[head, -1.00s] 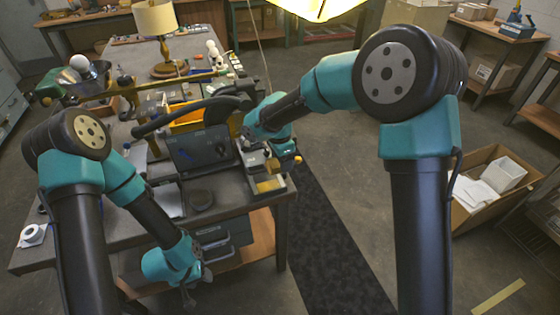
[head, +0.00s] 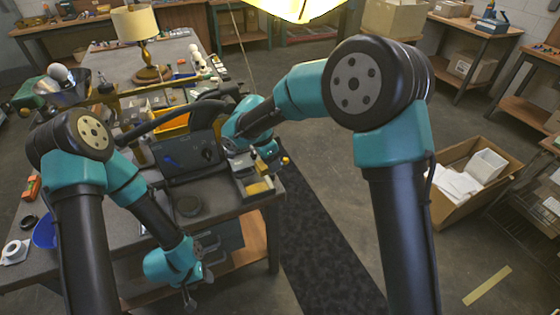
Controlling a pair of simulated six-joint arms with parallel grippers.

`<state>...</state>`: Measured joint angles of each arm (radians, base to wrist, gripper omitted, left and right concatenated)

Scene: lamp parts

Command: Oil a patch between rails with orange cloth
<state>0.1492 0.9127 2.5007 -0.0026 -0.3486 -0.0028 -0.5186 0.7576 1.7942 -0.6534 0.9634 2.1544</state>
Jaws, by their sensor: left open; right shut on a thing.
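My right gripper (head: 268,157) is over the back part of a small grey tray-like fixture (head: 248,175) at the table's right edge. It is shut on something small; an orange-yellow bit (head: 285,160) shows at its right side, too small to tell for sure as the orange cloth. A yellow patch (head: 258,188) shows at the front of the fixture, between greyish edges that may be the rails. Whether the held thing touches the fixture is hidden. My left gripper (head: 199,289) is open and empty, hanging low in front of the table, away from the fixture.
A dark panel box (head: 188,152) and an orange bin (head: 173,122) stand left of the fixture. A lamp (head: 136,24) stands further back.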

